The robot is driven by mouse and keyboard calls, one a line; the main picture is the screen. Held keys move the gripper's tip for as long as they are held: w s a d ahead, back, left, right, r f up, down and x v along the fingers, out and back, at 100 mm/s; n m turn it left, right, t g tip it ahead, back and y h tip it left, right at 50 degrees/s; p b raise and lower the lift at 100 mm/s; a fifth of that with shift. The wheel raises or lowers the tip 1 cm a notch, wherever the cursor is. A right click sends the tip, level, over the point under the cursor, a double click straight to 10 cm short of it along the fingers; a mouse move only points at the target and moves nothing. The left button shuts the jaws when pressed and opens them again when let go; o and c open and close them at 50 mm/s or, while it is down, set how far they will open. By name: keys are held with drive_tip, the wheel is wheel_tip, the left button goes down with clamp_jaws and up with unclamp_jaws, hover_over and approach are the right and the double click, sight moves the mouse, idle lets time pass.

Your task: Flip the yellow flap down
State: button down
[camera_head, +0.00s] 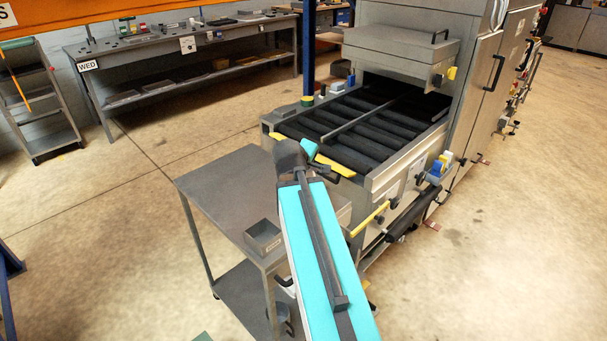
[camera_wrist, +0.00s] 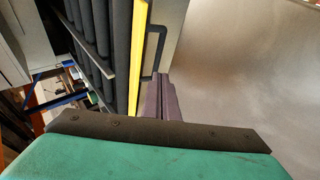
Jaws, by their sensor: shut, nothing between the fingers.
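The yellow flap (camera_head: 337,166) shows as a narrow yellow strip along the near end of the roller conveyor. My arm hides its middle, and another yellow piece (camera_head: 277,136) shows left of the arm. In the wrist view the yellow flap (camera_wrist: 137,52) is a long strip between the dark rollers and a grey plate with a black bar handle (camera_wrist: 161,42). My gripper (camera_wrist: 158,80) is shut and empty, its tips close to the handle's near end; I cannot tell whether they touch. In the head view my gripper (camera_head: 320,168) is small and dark beside the flap.
The conveyor's dark rollers (camera_head: 375,125) lead into a grey machine (camera_head: 410,50). A grey cart (camera_head: 225,185) with a small open box (camera_head: 263,237) stands in front, left of my arm. A yellow bar (camera_head: 370,218) sticks out on the conveyor's right side. Floor at right is clear.

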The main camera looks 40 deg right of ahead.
drive_tip(key=shift+a+b, duration=0.1)
drive_tip(key=shift+b, duration=0.2)
drive_tip(key=b, duration=0.2)
drive_tip(key=s+a+b, duration=0.1)
drive_tip(key=b, duration=0.1)
drive_tip(key=shift+a+r, duration=0.2)
drive_tip(key=shift+r, duration=0.2)
drive_tip(key=shift+a+f+b+v, duration=0.1)
drive_tip(key=shift+b+v, duration=1.1)
drive_tip(key=shift+v, duration=0.05)
drive_tip(key=shift+a+f+b+v, duration=0.1)
drive_tip(key=shift+a+b+v, duration=0.05)
drive_tip(key=shift+b+v, duration=1.05)
drive_tip(key=shift+s, duration=0.1)
